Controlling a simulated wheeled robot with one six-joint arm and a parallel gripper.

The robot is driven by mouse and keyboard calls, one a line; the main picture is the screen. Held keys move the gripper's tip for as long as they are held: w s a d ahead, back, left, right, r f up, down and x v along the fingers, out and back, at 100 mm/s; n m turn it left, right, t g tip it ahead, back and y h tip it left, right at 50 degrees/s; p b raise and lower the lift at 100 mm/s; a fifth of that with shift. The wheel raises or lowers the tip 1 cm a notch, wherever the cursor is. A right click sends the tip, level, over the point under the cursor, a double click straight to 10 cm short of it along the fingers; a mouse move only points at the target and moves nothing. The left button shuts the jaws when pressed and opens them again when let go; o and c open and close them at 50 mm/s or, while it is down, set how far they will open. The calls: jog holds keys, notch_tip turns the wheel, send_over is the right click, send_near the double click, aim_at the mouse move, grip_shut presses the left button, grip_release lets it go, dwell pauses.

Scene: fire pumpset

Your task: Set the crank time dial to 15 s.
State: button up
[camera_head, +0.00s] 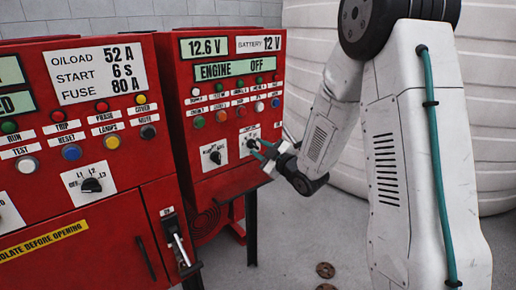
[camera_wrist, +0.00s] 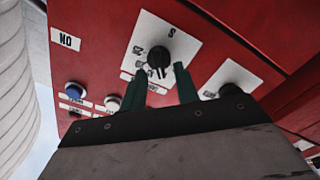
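The crank time dial seems to be the black knob (camera_wrist: 158,47) on a white plate marked with an S and small numbers, in the wrist view. Its plate also shows at the right of the second red panel (camera_head: 246,135) in the head view. My gripper (camera_wrist: 161,67) has two green fingers, one at each side of the knob, with gaps visible. It also shows at the dial in the head view (camera_head: 259,150), where it partly hides the knob. The knob's white pointer line faces down in the wrist view. The numbers are too blurred to read surely.
A second black dial (camera_head: 214,157) sits left of this one; it also shows in the wrist view (camera_wrist: 231,89). Rows of coloured buttons and lamps are above. The display (camera_head: 237,69) reads ENGINE OFF. Another red panel (camera_head: 82,150) stands at the left. Floor shows below my arm.

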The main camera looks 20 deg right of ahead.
jog(key=shift+x, duration=0.85)
grip_shut()
jog(key=shift+m, duration=0.3)
jog(key=m, duration=0.3)
jog(key=shift+d, duration=0.1)
jog(key=shift+m, duration=2.1)
